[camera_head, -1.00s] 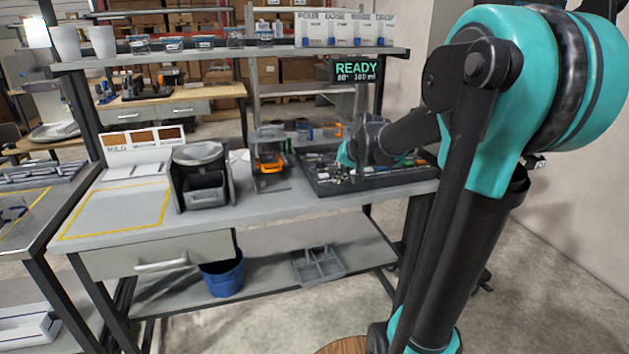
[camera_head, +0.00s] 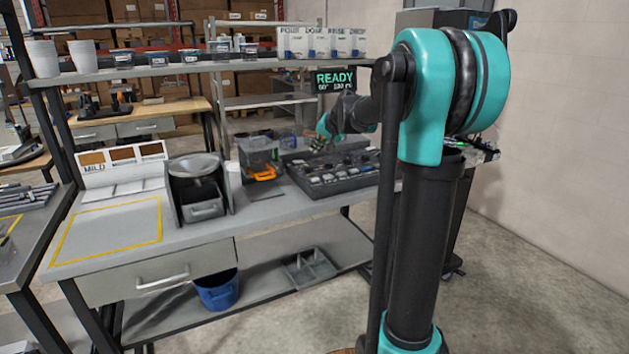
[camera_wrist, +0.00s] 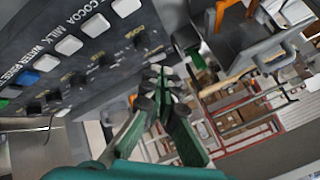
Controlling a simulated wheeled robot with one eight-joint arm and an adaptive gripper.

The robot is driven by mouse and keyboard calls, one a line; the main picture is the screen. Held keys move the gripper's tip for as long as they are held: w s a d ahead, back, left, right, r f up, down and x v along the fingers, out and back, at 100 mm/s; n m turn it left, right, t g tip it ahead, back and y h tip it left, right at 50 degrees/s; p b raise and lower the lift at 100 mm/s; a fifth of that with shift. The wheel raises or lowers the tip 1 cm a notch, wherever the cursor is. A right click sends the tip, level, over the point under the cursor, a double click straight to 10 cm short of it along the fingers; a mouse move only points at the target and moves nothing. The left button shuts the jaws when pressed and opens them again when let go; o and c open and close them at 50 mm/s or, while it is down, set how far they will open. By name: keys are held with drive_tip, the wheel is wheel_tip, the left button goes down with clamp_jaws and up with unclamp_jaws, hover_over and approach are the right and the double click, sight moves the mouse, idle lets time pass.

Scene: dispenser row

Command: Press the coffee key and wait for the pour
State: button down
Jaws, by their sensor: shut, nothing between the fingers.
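The dark key panel (camera_head: 335,180) lies on the bench, right of centre in the head view. In the wrist view the panel (camera_wrist: 60,60) shows pale keys, a blue key (camera_wrist: 28,77) and a green one, with labels such as COCOA and MILK. I cannot make out a COFFEE label. A hanging display (camera_head: 334,80) reads READY, with small figures below. My gripper (camera_head: 318,143) is above the panel's far side. In the wrist view my gripper (camera_wrist: 160,92) has its green fingers closed together and empty, beside the panel's edge. Whether it touches anything cannot be told.
A yellow-outlined area (camera_head: 108,233) on the bench is empty. A shelf (camera_head: 200,68) with cups and tubs runs above. A blue bin (camera_head: 217,290) sits below.

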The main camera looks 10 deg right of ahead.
sight(316, 179)
drive_tip(key=shift+f, duration=4.35)
drive_tip(key=shift+f, duration=0.15)
drive_tip(key=shift+f, duration=0.25)
drive_tip(key=shift+f, duration=0.45)
drive_tip(key=shift+r, duration=0.9)
drive_tip(key=shift+r, duration=2.5)
